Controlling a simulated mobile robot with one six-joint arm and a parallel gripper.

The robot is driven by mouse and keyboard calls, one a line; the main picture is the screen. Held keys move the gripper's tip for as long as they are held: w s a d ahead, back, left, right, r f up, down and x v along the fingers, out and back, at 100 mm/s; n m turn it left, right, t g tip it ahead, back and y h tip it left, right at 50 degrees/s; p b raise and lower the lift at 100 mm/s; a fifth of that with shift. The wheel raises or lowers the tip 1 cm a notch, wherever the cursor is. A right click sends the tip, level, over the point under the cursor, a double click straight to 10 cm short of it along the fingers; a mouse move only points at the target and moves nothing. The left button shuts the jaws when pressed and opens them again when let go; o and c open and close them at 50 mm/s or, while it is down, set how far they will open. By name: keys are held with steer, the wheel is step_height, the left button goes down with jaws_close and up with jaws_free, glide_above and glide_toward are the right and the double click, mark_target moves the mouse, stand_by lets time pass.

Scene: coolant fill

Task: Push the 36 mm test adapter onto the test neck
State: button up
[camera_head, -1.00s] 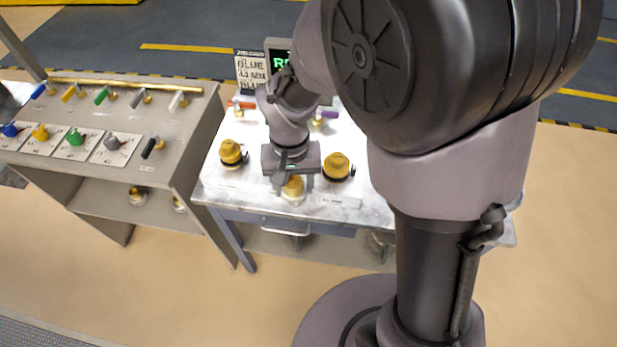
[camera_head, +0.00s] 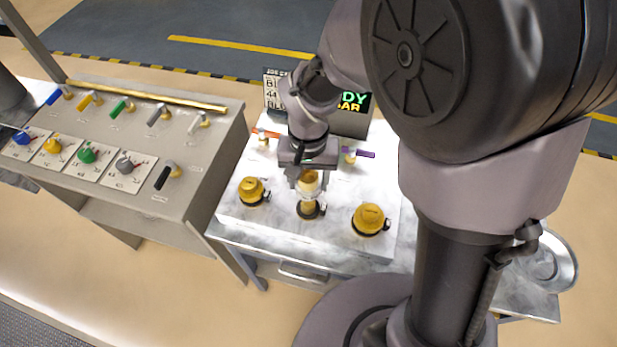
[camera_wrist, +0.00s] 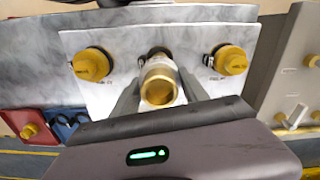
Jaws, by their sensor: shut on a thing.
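My gripper (camera_head: 309,184) is shut on the brass test adapter (camera_head: 309,181), a short cylinder with an open top. In the wrist view the adapter (camera_wrist: 159,84) sits between the two grey fingers. The test neck (camera_head: 311,210), with a dark ring at its base, stands on the white panel between two yellow caps. In the head view the adapter is just above the neck and roughly in line with it. In the wrist view the neck (camera_wrist: 157,52) is mostly hidden behind the adapter. I cannot tell whether they touch.
A yellow cap stands left of the neck (camera_head: 252,190) and another right of it (camera_head: 369,218). An orange-handled valve (camera_head: 264,138) and a purple-handled valve (camera_head: 356,153) are at the back, before a display (camera_head: 354,110). A console with coloured levers (camera_head: 150,135) stands at left.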

mark_target(308, 202)
steer(key=shift+f+b, duration=2.05)
steer(key=shift+f, duration=0.6)
steer(key=shift+f, duration=0.1)
steer(key=shift+f+b, duration=0.3)
steer(key=shift+b, duration=0.2)
steer(key=shift+f+b, duration=0.5)
steer(key=shift+f, duration=0.1)
steer(key=shift+r, duration=0.1)
steer(key=shift+r+p, duration=0.7)
steer(key=shift+r, duration=0.05)
steer(key=shift+f, duration=0.2)
steer(key=shift+f+b, duration=0.35)
steer(key=shift+b, duration=0.2)
